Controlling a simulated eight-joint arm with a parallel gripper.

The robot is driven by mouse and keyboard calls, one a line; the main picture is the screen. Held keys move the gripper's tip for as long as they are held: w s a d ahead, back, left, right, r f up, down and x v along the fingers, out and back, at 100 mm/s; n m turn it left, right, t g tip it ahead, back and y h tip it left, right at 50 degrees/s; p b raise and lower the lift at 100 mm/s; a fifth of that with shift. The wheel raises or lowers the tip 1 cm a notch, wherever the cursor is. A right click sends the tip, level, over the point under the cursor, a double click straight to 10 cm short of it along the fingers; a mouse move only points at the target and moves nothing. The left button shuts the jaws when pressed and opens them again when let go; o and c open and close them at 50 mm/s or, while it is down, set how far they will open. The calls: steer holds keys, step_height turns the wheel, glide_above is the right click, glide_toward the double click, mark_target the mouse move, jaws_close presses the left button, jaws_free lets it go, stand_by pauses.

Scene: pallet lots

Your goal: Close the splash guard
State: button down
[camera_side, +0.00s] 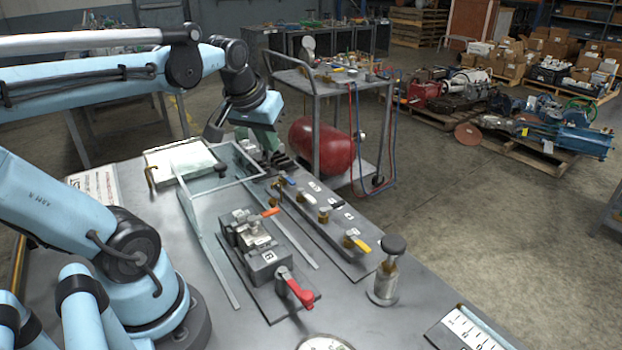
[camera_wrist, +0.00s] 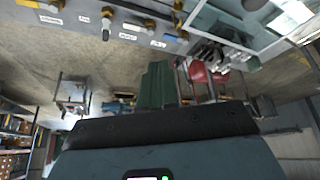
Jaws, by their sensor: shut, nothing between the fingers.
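The splash guard (camera_side: 228,186) is a clear panel in a pale frame, standing at the far end of two long rails on the bench. A dark round knob (camera_side: 219,168) shows on it. The clamp fixture marked B (camera_side: 265,262) lies between the rails, nearer the camera and uncovered by the guard. My gripper (camera_side: 270,148) is at the guard's far right corner, its green fingers shut and empty. In the wrist view the green fingers (camera_wrist: 157,82) are together, and part of the guard (camera_wrist: 230,24) shows at upper right. I cannot tell whether the gripper touches the frame.
A valve manifold (camera_side: 325,222) with coloured handles runs along the right rail. A red-handled valve (camera_side: 294,288) sits at the fixture's near end. A pale box (camera_side: 180,161) lies left of the guard. A cart (camera_side: 330,92) stands behind.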

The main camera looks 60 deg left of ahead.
steer(key=s+a+r+n+g+y, duration=0.1)
steer(key=s+a+r+n, duration=0.15)
steer(key=a, duration=0.35)
steer(key=s+a+r+n+g, duration=0.2)
steer(key=s+a+n, duration=0.2)
steer(key=a, duration=0.2)
steer(key=shift+m, duration=0.25)
steer(key=x, duration=1)
steer(key=shift+w+d, duration=0.15)
steer(key=shift+w, duration=0.05)
steer(key=shift+s+d+f, duration=0.1)
steer(key=shift+s+d, duration=0.3)
steer(key=shift+d, duration=0.4)
steer(key=shift+s+d+f, duration=0.1)
steer(key=shift+s+d, duration=0.15)
steer(key=shift+d, duration=0.25)
steer(key=shift+s+d+f, duration=0.1)
steer(key=shift+s+d, duration=0.15)
steer(key=shift+d, duration=0.25)
steer(key=shift+d, duration=0.1)
steer(key=d, duration=2)
steer(key=shift+d, duration=0.35)
steer(key=shift+a, duration=0.1)
